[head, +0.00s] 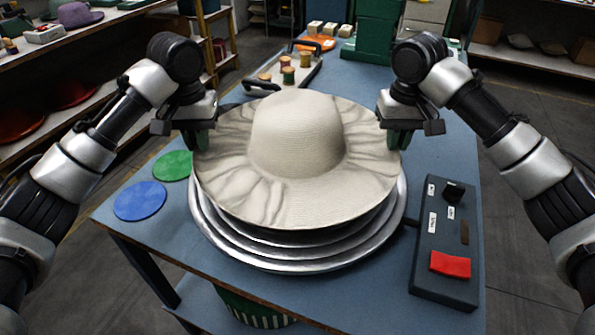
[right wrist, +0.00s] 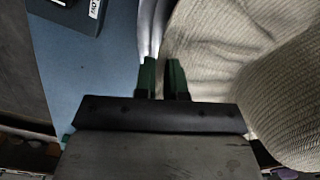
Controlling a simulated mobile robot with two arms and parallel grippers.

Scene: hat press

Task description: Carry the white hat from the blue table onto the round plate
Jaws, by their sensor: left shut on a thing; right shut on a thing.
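The white hat (head: 300,135) is upright, its wide wavy brim spread above the round metal plate (head: 300,262), which has stepped rings. I cannot tell whether the brim touches the plate. My left gripper (head: 200,140) is shut on the brim's left edge. My right gripper (head: 398,138) is shut on the brim's right edge. In the right wrist view the green fingers of my right gripper (right wrist: 163,78) are at the edge of the hat (right wrist: 225,50), with the plate's metal rings (right wrist: 150,30) beside them.
A control box (head: 447,245) with a red button and a knob stands right of the plate on the blue table (head: 370,290). Blue (head: 140,201) and green (head: 173,165) discs lie at left. Behind the hat are a tray with thread spools (head: 288,76) and a green machine base (head: 372,40).

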